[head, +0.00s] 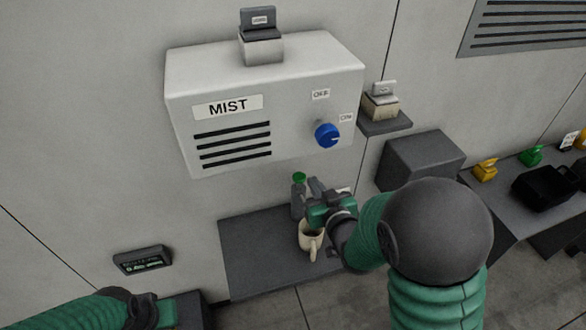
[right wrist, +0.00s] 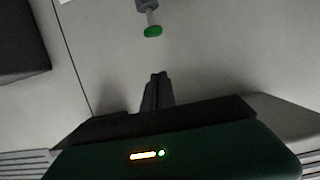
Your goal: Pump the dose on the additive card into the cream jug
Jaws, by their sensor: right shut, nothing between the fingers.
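The cream jug (head: 310,242) stands upright on a dark grey shelf, below my right gripper, which partly covers it. A grey pump with a green top (head: 299,177) is just above and behind the jug; the green top (right wrist: 153,31) and grey stem also show in the right wrist view. My right gripper (head: 313,186) is shut and empty beside the pump; in the right wrist view its fingertips (right wrist: 158,75) are apart from the green top. My left gripper (head: 168,312) is low at the left, its fingers not clear. I cannot pick out a readable additive card.
A white box labelled MIST (head: 228,107) with a blue knob (head: 327,135) hangs above. A small dark display (head: 142,260) is on the wall at left. The dark shelf (head: 250,255) is bare left of the jug. A grey block (head: 420,160) and a side table with coloured items are at right.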

